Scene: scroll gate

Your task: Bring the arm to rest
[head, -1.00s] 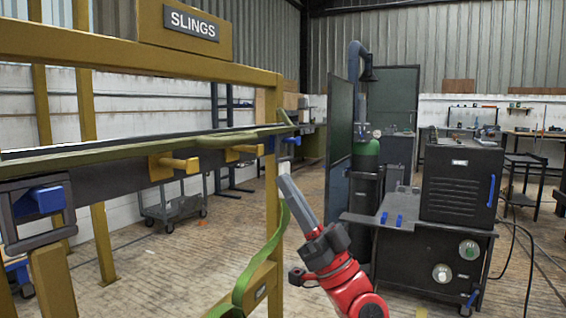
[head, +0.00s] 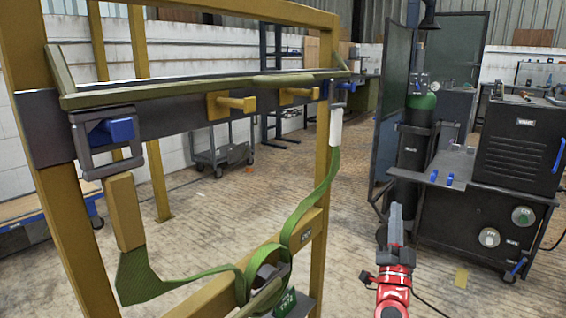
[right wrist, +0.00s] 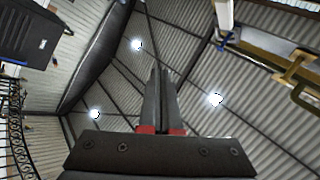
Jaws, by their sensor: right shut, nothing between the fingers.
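My right arm shows in the head view at the lower right, red and dark grey, with its right gripper (head: 396,212) pointing up. In the right wrist view the two fingers of the right gripper (right wrist: 160,75) lie together, shut and empty, against the roof. The gripper is to the right of the yellow rack (head: 322,150) and apart from it. My left gripper is not in view.
A green sling (head: 328,178) hangs on the rack, with a loop by the lower beam. Yellow pegs (head: 238,103) and a blue-ended bracket (head: 112,130) stick out from the rack. A black welding cabinet (head: 515,145) and a green-topped cylinder (head: 420,115) stand at right. Floor (head: 350,270) between is clear.

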